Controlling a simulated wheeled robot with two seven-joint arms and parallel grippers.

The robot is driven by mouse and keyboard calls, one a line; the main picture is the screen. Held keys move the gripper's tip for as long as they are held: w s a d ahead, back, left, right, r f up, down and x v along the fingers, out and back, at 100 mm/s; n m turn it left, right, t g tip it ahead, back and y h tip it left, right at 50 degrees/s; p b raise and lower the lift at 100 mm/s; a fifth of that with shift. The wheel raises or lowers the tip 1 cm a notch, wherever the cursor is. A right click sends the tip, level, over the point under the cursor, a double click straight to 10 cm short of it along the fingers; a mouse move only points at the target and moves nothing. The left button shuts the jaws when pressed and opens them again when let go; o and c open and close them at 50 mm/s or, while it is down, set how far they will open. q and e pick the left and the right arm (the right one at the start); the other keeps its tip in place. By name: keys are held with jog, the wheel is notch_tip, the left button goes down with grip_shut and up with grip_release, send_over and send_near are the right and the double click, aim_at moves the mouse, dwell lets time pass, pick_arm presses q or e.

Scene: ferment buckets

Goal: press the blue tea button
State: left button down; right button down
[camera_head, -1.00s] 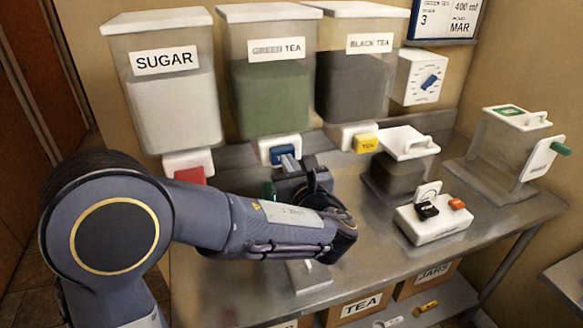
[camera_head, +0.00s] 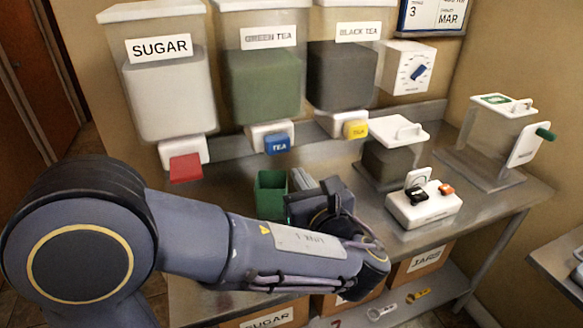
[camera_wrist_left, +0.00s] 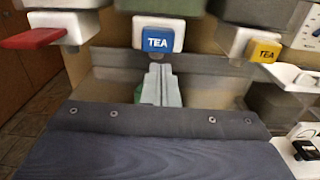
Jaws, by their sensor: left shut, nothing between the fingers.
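The blue tea button (camera_head: 278,144) sits on a white housing under the green tea dispenser (camera_head: 262,80). In the left wrist view the blue button (camera_wrist_left: 157,40) is just beyond my fingertips, with its TEA label facing me. My left gripper (camera_head: 300,180) is shut and empty, below the button and a little to its right. In the left wrist view its fingertips (camera_wrist_left: 160,68) are together below the button, and a small gap seems to lie between them. A green cup (camera_head: 271,195) stands beside the gripper, partly hidden by it. My right gripper does not show.
The red button (camera_head: 186,168) is under the sugar dispenser (camera_head: 170,85), and the yellow button (camera_head: 355,129) under the black tea one (camera_head: 345,75). A white switch box (camera_head: 424,205) and a sealing machine (camera_head: 492,135) stand at right on the metal table.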

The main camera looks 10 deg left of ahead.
pick_arm(q)
jog(key=shift+v, duration=1.55)
jog(key=p+v, duration=0.1)
jog(key=v, duration=1.1)
